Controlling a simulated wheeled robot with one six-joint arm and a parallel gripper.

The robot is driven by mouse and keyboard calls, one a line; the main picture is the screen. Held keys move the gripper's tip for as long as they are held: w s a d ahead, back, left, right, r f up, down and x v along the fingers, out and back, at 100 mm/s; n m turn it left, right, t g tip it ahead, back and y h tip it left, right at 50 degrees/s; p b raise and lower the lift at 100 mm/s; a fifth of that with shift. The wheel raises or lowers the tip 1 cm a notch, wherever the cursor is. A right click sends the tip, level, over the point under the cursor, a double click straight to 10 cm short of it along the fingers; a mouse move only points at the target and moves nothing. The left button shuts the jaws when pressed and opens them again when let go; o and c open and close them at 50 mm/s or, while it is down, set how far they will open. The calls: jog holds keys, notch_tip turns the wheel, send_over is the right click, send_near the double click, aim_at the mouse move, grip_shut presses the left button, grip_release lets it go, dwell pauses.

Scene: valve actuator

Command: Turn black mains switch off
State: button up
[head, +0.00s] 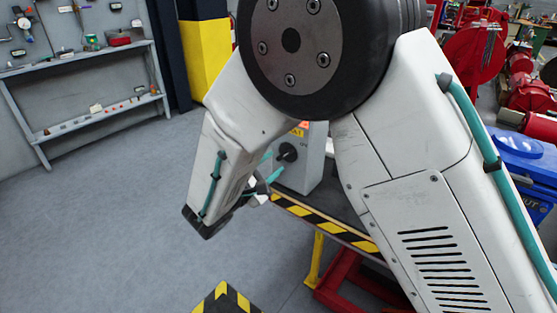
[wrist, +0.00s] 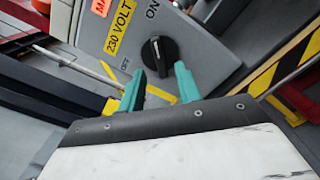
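The black mains switch (wrist: 158,55) is a round rotary knob on the front of a grey box (wrist: 205,50). Its raised grip and a pale mark point towards the "ON" print; "OFF" is printed to its lower left in the wrist view. The switch also shows in the head view (head: 287,152). My gripper (wrist: 159,69) has two teal fingers set apart with nothing held between them. The fingertips are just short of the knob, one towards each side; I cannot tell whether they touch it. In the head view my gripper (head: 271,166) is partly hidden by my arm.
The box stands on a bench with a black-and-yellow striped edge (head: 325,222). A yellow "230 VOLT" label (wrist: 121,28) and an orange label are on the box. Grey shelving (head: 85,125) stands at the left wall. Open floor lies at left.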

aim_at(282, 157)
jog(key=shift+x, duration=1.75)
grip_shut()
